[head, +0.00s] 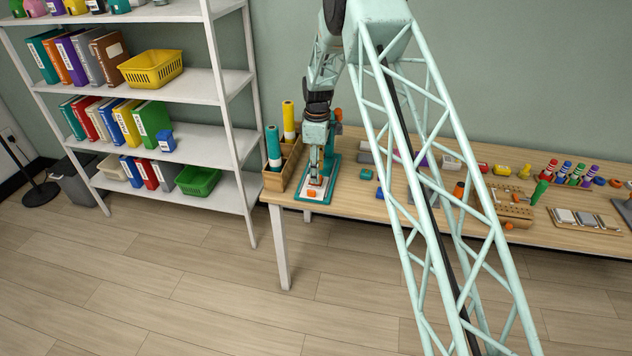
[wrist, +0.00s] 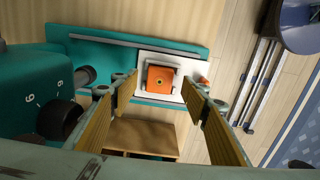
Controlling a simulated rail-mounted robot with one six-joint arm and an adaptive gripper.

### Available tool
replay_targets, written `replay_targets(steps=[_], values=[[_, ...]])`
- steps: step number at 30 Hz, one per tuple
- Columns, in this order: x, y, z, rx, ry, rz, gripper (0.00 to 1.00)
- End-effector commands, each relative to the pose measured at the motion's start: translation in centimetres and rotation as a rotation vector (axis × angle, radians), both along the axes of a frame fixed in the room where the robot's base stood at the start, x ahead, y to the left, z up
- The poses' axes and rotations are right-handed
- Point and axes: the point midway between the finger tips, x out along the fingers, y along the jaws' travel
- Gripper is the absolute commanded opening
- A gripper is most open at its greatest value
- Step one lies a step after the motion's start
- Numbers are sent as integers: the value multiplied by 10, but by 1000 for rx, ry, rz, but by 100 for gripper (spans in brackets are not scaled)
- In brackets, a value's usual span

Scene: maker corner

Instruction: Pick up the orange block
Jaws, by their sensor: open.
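The orange block (wrist: 163,79) lies on a white plate (wrist: 146,59) of a teal machine (wrist: 95,37), seen from above in the wrist view. A round dark-edged mark shows in the middle of its top. My gripper (wrist: 160,86) is open, with one yellow-padded finger to the left of the block and one to the right. No contact with the block is visible, and the height gap is hard to judge.
The teal machine's body stands close beside my gripper. A wooden box (head: 281,172) with upright rolls is just left of it. Small blocks and trays cover the table (head: 345,190) to the right. A white shelf (head: 226,148) stands farther left.

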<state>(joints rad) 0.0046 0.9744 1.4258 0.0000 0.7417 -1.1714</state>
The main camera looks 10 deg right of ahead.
Motion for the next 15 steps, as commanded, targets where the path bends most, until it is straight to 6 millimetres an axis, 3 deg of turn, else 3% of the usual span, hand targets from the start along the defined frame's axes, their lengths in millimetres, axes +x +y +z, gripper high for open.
replay_targets(steps=[6, 15], values=[[0, 0, -20, 0, 0, 0, 42], [0, 0, -24, 0, 0, 0, 42]])
